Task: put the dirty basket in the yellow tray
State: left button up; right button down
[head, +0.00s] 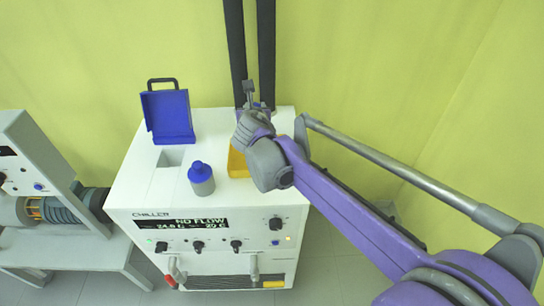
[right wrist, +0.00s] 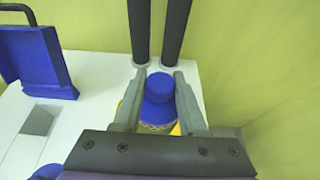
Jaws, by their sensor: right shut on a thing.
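My right gripper (head: 249,92) is over the back right of the white chiller top, by two dark vertical pipes. In the right wrist view the right gripper (right wrist: 160,85) is shut on a blue-topped basket (right wrist: 158,88) with a mesh-like lower part, upright between its fingers. Most of this basket is hidden by the gripper in the head view. The yellow tray (head: 237,163) stands on the chiller top, partly hidden behind my right wrist. A bit of the tray shows behind the basket in the wrist view. I cannot tell whether the basket touches it. My left gripper is not in view.
A blue-capped grey bottle-like thing (head: 201,180) stands on the chiller (head: 130,195), left of the tray. A blue lid with a black handle (head: 170,115) stands open behind a square opening (head: 172,157). Dark pipes (head: 266,50) rise behind. Other equipment (head: 60,205) stands at left.

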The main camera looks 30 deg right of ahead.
jog(key=shift+s+d+r, duration=0.1)
jog(key=shift+s+d, duration=0.05)
jog(key=shift+d, duration=0.05)
jog(key=shift+d+f, duration=0.1)
jog(key=shift+f, duration=0.15)
notch_tip(320, 180, down, 5)
jog(key=shift+f, duration=2.3)
jog(key=shift+f+b, duration=0.2)
jog(key=shift+b, duration=0.2)
jog(key=shift+c, duration=2.3)
grip_release()
jog(key=shift+r, duration=0.15)
